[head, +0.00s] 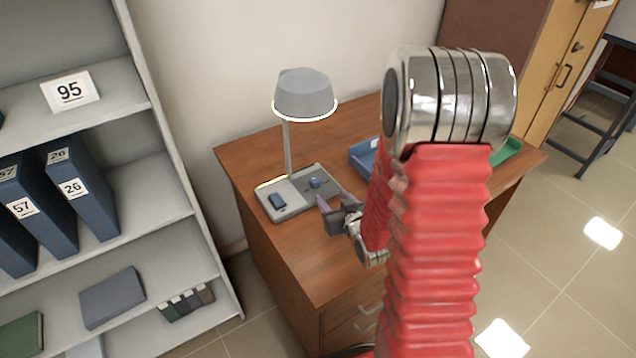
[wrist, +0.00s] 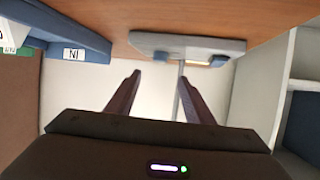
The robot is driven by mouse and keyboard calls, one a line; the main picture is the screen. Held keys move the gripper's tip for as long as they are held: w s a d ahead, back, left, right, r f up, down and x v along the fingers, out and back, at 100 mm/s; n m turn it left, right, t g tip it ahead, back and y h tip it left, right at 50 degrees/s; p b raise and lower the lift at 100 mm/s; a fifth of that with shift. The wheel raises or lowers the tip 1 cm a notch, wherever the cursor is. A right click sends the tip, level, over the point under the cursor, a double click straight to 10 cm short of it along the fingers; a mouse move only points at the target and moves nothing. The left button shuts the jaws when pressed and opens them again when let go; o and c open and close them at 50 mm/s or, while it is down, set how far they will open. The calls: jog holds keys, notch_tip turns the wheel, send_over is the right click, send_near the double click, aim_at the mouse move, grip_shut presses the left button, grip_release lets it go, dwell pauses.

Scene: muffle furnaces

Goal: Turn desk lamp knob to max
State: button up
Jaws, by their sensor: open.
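The desk lamp (head: 304,92) stands on the wooden desk, with a grey shade, a thin post and a flat grey base (head: 298,197). A pale glowing rim shows under its shade. A small round blue knob (head: 315,182) sits on the base's right part, and a blue rectangular piece (head: 277,201) on its left part. My gripper (head: 334,203) is open and empty, just right of the base and apart from the knob. In the wrist view, the picture is upside down; the knob (wrist: 160,57) shows beyond the open fingers (wrist: 158,78). The knob's setting cannot be read.
A blue tray (head: 363,157) stands behind my arm; its "IN" label shows in the wrist view (wrist: 74,54). A green tray (head: 508,151) is at the desk's right. A grey shelf with binders (head: 80,190) stands left. My red arm hides much of the desk (head: 285,243).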

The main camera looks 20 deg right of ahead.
aim_at(317, 181)
jog(key=shift+w, duration=0.1)
jog(key=x, duration=1.3)
jog(key=shift+w+f, duration=0.15)
jog(key=shift+w, duration=0.1)
jog(key=shift+c, duration=0.5)
jog(key=c, duration=0.9)
jog(key=shift+d, duration=0.2)
jog(key=shift+c, duration=0.2)
jog(key=shift+a, duration=0.1)
jog(key=shift+a+h, duration=0.1)
jog(key=shift+h, duration=0.2)
